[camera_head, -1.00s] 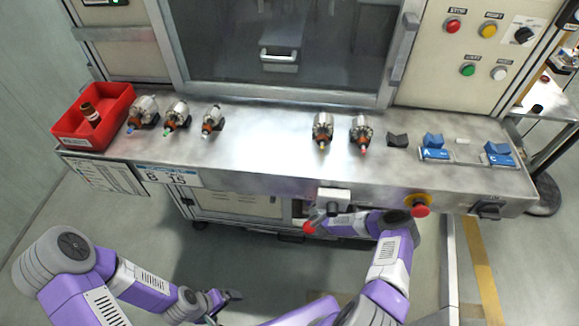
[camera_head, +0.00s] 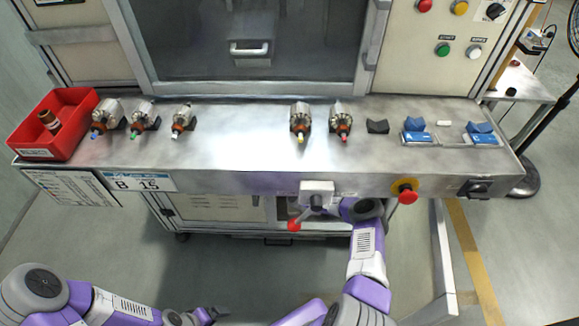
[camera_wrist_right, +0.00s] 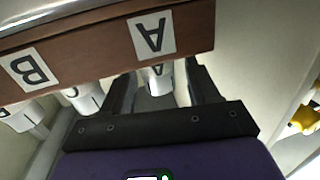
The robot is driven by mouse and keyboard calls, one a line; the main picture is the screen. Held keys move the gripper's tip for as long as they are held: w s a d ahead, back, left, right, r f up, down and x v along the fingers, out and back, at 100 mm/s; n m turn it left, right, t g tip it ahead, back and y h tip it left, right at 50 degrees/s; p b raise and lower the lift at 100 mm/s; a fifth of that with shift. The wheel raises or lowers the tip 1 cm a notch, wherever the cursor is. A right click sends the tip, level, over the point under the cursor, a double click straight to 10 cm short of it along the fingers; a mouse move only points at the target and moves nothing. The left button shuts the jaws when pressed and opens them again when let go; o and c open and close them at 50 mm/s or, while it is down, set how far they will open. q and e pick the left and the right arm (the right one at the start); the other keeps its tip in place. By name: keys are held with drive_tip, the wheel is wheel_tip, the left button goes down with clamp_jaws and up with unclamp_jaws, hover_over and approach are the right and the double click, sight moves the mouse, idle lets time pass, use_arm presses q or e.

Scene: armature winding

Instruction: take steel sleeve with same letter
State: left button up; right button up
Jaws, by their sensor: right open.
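In the right wrist view, a brown board (camera_wrist_right: 95,55) carries white labels with the letters A (camera_wrist_right: 153,35) and B (camera_wrist_right: 29,70), seen upside down. A pale sleeve (camera_wrist_right: 157,80) shows by the A label. A second sleeve (camera_wrist_right: 84,97), marked with what looks like a C, is beside it, and a third (camera_wrist_right: 22,115) is by the B label. My right gripper (camera_wrist_right: 160,85) is open, its dark fingers on either side of the sleeve by the A label; contact is unclear. In the head view it is hidden near the bench front. My left gripper (camera_head: 205,315) is low, partly cut off.
The steel bench (camera_head: 240,150) bears several armatures, one of them (camera_head: 300,118) near the middle. Blue blocks marked A (camera_head: 416,136) and C (camera_head: 481,139) sit at the right. A red bin (camera_head: 65,105) is at the left. A sign (camera_head: 138,182) reads B 15. A red button (camera_head: 405,192) projects in front.

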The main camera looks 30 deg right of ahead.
drive_tip(key=c, duration=1)
